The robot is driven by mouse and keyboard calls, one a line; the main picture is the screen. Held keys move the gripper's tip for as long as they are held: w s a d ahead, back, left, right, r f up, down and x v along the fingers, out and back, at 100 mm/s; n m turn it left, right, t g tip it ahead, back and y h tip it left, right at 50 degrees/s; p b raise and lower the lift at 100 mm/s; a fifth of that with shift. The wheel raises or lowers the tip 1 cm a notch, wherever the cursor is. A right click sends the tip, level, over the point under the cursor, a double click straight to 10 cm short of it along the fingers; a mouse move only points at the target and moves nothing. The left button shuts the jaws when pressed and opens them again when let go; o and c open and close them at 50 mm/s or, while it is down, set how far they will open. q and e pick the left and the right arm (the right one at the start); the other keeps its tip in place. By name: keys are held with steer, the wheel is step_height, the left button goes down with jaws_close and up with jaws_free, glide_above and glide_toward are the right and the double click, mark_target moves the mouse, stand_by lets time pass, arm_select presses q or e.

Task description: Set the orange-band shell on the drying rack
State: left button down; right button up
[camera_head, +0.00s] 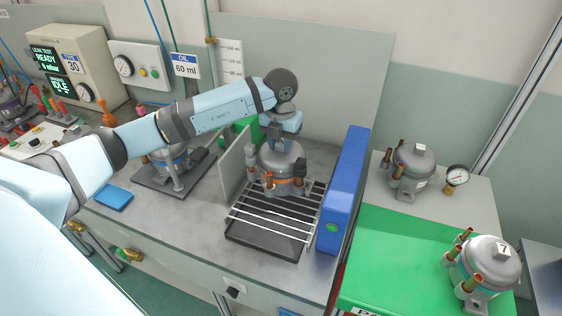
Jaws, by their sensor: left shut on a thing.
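The orange-band shell (283,165) is a grey metal dome with copper stubs and an orange stripe. It is upright at the back part of the drying rack (268,222), a set of metal bars over a dark tray. I cannot tell whether the shell touches the bars. My left gripper (284,138) comes down from above and is shut on the top of the shell; its fingertips are partly hidden by the wrist. My right gripper is not in view.
A blue upright unit (343,190) stands close along the rack's right side, and a grey plate (236,162) along its left. Another shell on a dark base (172,160) is further left. More shells stand right, one on a green surface (400,250). The rack's front bars are bare.

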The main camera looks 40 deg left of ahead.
mark_target(281, 151)
arm_select(q)
step_height(281, 151, down, 3)
steer(key=shift+f, duration=0.1)
step_height(281, 151, down, 4)
steer(key=shift+r+p, duration=0.2)
steer(key=shift+p, duration=0.35)
steer(key=shift+w+f, duration=0.1)
steer(key=shift+f, duration=0.25)
steer(key=shift+f, duration=0.15)
steer(key=c, duration=0.8)
jaws_free()
